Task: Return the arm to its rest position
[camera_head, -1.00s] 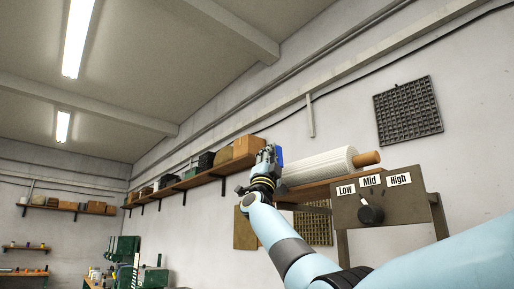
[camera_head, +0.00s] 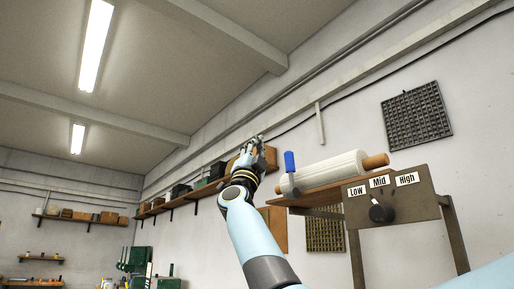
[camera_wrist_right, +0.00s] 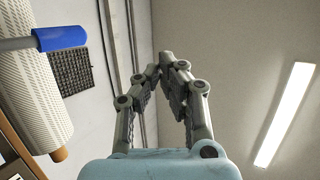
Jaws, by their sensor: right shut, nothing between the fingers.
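My right arm, light blue, rises from the bottom of the head view. Its right gripper (camera_head: 256,146) is up in the air in front of the wall shelf, left of the white roll (camera_head: 335,169). In the right wrist view the fingers of this gripper (camera_wrist_right: 166,62) come together at the tips with nothing between them. A blue handle (camera_head: 290,161) stands up at the left end of the roll, apart from the gripper. It also shows in the right wrist view (camera_wrist_right: 62,38). My left gripper is not in view.
A panel (camera_head: 420,200) marked Low, Mid and High with a black knob (camera_head: 381,211) stands at the right. A long wall shelf (camera_head: 180,202) holds boxes behind the gripper. A dark grid (camera_head: 417,116) hangs on the wall. Open air lies above.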

